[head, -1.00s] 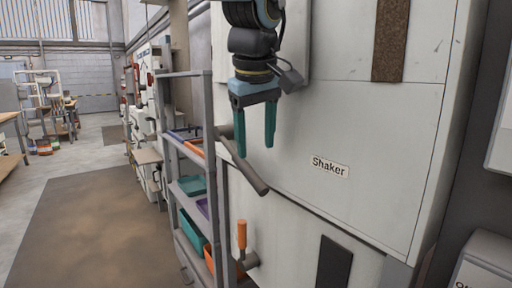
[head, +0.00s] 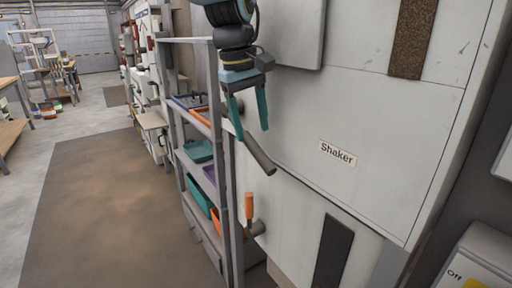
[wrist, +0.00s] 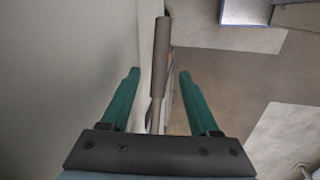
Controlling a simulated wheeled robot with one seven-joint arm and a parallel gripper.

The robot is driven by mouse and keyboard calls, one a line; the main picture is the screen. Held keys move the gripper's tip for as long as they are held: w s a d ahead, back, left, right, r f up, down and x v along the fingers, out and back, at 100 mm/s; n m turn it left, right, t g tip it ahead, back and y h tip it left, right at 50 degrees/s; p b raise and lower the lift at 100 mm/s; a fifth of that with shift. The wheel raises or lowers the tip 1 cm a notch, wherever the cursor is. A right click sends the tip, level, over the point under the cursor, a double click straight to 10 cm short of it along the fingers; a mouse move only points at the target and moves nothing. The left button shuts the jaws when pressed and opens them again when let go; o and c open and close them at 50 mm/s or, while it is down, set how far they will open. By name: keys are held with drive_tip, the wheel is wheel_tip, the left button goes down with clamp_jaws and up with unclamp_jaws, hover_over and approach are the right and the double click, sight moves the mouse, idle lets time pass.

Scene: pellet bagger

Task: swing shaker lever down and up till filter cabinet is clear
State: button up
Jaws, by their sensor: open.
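My gripper (head: 251,131), with two teal fingers, is open and points down at the lever. In the head view its fingertips overlap the lever's upper part. In the wrist view the lever (wrist: 160,55) shows in the gap between the open fingers (wrist: 158,73), nearer the middle than either finger. No contact is visible. The lever's pivot end is partly hidden behind the fingers.
An orange-handled lever (head: 249,206) sits lower on the cabinet. A grey shelf rack (head: 193,130) with coloured bins stands close on the left. A grey box marked "Off" (head: 478,260) is at the lower right. The floor at left is open, with a brown mat (head: 95,210).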

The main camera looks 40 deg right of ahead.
sight(255, 146)
drive_tip(key=f, duration=0.2)
drive_tip(key=d+f, duration=0.1)
drive_tip(key=f, duration=0.1)
drive_tip(key=f+p, duration=0.1)
drive_tip(key=f, duration=0.2)
drive_tip(key=shift+s+d, duration=0.1)
drive_tip(key=shift+d, duration=0.05)
drive_tip(key=shift+c, duration=0.3)
clamp_jaws()
idle(0.9)
